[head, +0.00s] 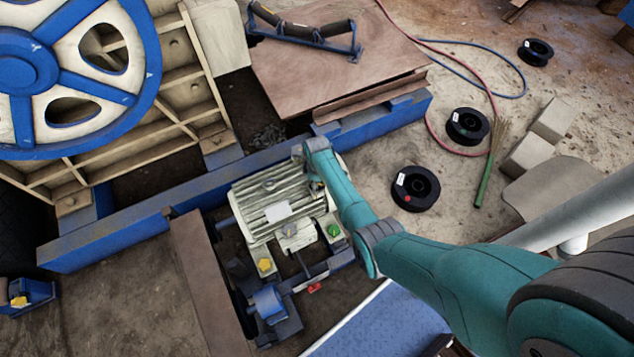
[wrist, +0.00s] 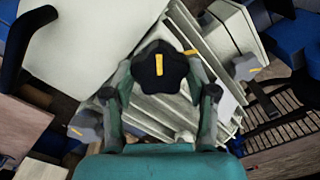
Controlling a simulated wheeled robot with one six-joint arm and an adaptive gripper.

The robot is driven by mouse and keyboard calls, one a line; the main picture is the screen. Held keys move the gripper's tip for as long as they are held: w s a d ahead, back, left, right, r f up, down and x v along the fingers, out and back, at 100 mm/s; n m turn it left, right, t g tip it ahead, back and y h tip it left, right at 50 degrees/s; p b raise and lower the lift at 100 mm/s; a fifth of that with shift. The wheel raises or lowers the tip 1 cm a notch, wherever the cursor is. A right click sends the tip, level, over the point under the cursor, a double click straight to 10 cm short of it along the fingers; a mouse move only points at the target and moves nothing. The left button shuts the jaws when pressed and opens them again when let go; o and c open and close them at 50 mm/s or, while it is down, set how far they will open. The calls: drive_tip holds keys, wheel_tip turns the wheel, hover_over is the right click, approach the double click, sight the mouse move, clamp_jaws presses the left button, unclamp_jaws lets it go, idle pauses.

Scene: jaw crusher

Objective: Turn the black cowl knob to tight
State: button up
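The black cowl knob (wrist: 160,66) is a dark lobed knob with a yellow pointer mark, which lies nearly upright in the wrist view. My gripper (wrist: 160,82) has one finger on each side of the knob, and the fingertips appear to touch its edges. In the head view my gripper (head: 312,172) is at the upper right end of the pale ribbed motor (head: 268,192). The knob is hidden there behind my arm. The motor's ribs also show behind the knob in the wrist view.
Other knobs sit on the motor side: yellow (head: 264,265), green (head: 333,230) and grey with a yellow mark (head: 290,230). A blue beam (head: 130,225) runs behind the motor. A large blue-rimmed flywheel (head: 145,60) stands upper left. Black spools (head: 416,188) lie on the floor at right.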

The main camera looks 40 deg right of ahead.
drive_tip(key=shift+c, duration=0.9)
drive_tip(key=m, duration=0.3)
drive_tip(key=shift+m, duration=0.4)
drive_tip(key=m, duration=0.3)
drive_tip(key=shift+m, duration=0.3)
drive_tip(key=m, duration=0.4)
drive_tip(key=shift+m, duration=2)
